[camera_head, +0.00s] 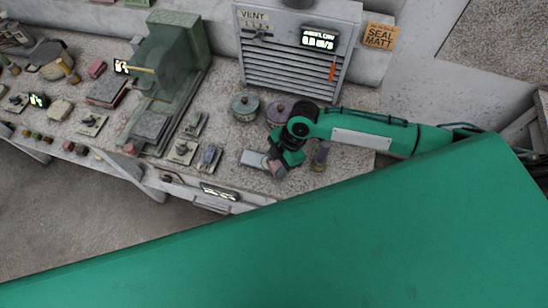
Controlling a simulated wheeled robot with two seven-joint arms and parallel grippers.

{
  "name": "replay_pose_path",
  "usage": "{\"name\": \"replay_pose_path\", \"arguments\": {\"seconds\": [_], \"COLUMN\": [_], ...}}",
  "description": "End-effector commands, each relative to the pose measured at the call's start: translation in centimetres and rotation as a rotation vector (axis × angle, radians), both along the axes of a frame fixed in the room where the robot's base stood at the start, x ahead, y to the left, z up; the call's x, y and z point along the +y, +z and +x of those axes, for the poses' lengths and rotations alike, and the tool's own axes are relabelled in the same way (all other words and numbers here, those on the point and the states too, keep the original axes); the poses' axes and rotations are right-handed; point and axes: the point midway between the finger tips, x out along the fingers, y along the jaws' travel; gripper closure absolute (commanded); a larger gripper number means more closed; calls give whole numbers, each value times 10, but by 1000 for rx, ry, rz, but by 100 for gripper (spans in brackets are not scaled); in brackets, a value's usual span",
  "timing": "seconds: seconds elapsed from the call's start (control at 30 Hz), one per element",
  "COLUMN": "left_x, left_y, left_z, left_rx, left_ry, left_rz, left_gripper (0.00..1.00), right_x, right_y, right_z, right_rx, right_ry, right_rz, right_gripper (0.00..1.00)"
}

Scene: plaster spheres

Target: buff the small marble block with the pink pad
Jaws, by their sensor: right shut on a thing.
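My right gripper (278,166) comes in from the right over the front part of the stone-topped bench. It points down and is shut on a small pinkish piece, which looks like the pink pad (276,169) and is mostly hidden by the fingers. A pale grey slab, which looks like the small marble block (253,159), lies flat on the bench just left of the fingertips. The pad is at the slab's right end; I cannot tell whether they touch. My left gripper is not in view.
A purple-grey upright piece (320,155) stands just right of the gripper. Two round lidded pots, one greenish (245,107) and one purplish (279,112), stand behind it. A louvred vent box (297,60) is at the back. A green machine (172,65) and several small blocks fill the left.

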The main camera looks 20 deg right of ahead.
Motion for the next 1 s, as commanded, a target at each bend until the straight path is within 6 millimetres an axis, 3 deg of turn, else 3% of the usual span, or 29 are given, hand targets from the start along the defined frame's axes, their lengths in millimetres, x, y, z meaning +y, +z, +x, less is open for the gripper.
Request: {"name": "replay_pose_path", "arguments": {"seconds": [0.27,0.53,1.0], "left_x": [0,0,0], "left_y": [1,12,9], "left_z": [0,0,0], "left_rx": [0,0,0], "left_ry": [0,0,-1], "left_rz": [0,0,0], "left_gripper": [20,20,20], "right_x": [1,3,-1], "right_y": [2,16,13], "right_z": [1,12,21], "right_rx": [-2,-2,-3], "right_ry": [0,-1,-2], "right_rz": [2,3,2], "right_gripper": [86,86,86]}}
